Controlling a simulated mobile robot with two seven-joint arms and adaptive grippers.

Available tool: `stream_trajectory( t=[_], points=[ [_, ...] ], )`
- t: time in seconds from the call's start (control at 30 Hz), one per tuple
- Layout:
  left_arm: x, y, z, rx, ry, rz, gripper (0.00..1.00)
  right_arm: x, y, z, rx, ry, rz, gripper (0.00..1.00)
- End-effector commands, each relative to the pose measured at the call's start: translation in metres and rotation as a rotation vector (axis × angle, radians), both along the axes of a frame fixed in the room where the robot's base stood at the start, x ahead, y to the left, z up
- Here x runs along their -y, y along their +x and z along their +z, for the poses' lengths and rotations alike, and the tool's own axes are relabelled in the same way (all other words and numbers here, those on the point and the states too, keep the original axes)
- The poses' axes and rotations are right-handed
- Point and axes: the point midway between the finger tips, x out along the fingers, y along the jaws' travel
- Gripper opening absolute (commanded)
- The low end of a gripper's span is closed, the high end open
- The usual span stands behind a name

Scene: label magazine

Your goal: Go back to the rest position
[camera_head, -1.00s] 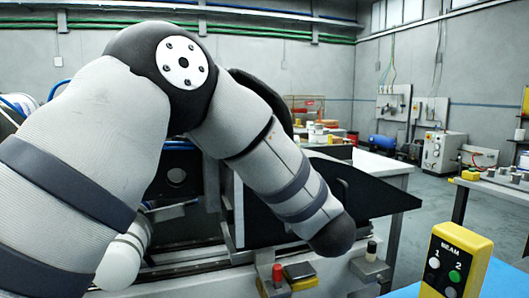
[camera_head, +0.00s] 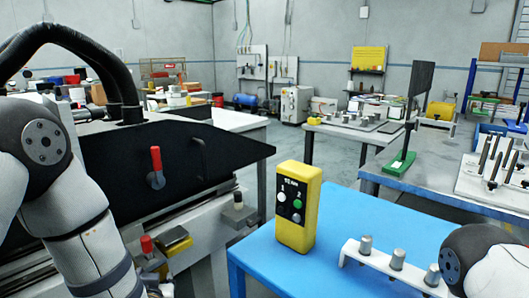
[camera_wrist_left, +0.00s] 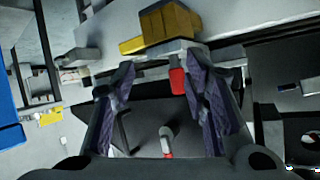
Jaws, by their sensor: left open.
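My left arm (camera_head: 75,220) comes in at the left edge of the head view, bent and pointing down; its gripper is out of that picture. In the left wrist view my left gripper (camera_wrist_left: 158,68) is open, its two dark fingers apart. A red knob (camera_wrist_left: 177,80) shows in the gap between the fingers, with a yellow block (camera_wrist_left: 168,24) beyond; I cannot tell whether the fingers touch the knob. My right arm (camera_head: 490,262) shows only in part at the lower right of the head view, and its gripper is out of view.
A black machine panel (camera_head: 110,165) with a red-handled lever (camera_head: 156,165) stands beside my left arm. A blue table (camera_head: 265,262) holds a yellow button box (camera_head: 299,208) and a white rack with pegs (camera_head: 380,256). Grey floor (camera_head: 310,150) is open between the benches.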

Motion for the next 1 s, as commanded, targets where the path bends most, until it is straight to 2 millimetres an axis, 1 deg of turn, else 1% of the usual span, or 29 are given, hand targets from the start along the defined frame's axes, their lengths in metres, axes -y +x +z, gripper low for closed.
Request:
stream_trajectory(
  t=[0.03,0.07,0.1,0.17,0.2,0.27,0.3,0.37,0.4,0.5,0.57,0.63,1.0],
  points=[
    [0.003,-0.03,-0.039,-0.118,-0.035,-0.035,0.42,0.0,0.0,0.0,0.001,0.0,0.0,0.49],
    [0.006,-0.05,-0.061,-0.19,-0.062,-0.056,0.42,0.0,0.0,0.0,0.002,0.0,0.0,0.49],
    [0.009,-0.079,-0.089,-0.289,-0.096,-0.078,0.42,0.0,0.0,0.0,0.002,0.0,0.0,0.49],
    [0.013,-0.127,-0.124,-0.442,-0.149,-0.105,0.42,0.0,0.0,0.001,0.002,0.0,0.0,0.49],
    [0.016,-0.162,-0.144,-0.545,-0.183,-0.116,0.42,0.0,0.0,0.001,0.002,0.0,0.0,0.49],
    [0.018,-0.216,-0.166,-0.698,-0.232,-0.126,0.42,0.0,0.0,0.001,0.002,0.0,0.0,0.49],
    [0.019,-0.251,-0.176,-0.796,-0.262,-0.128,0.42,0.0,0.0,0.001,0.002,0.0,0.0,0.49],
    [0.021,-0.299,-0.185,-0.928,-0.3,-0.125,0.42,0.0,0.001,0.001,0.002,0.0,0.0,0.49],
    [0.021,-0.327,-0.187,-1.004,-0.321,-0.121,0.42,0.0,0.001,0.001,0.002,0.0,0.0,0.49],
    [0.021,-0.377,-0.186,-1.141,-0.357,-0.108,0.42,0.0,0.001,0.001,0.002,0.0,0.0,0.49],
    [0.022,-0.393,-0.184,-1.189,-0.369,-0.104,0.42,0.0,0.001,0.001,0.002,0.0,0.0,0.49],
    [0.022,-0.402,-0.183,-1.214,-0.376,-0.101,0.42,0.0,0.001,0.001,0.002,0.0,0.0,0.49],
    [0.022,-0.402,-0.183,-1.213,-0.375,-0.101,0.42,0.0,0.001,0.001,0.002,0.0,0.0,0.49]
  ],
)
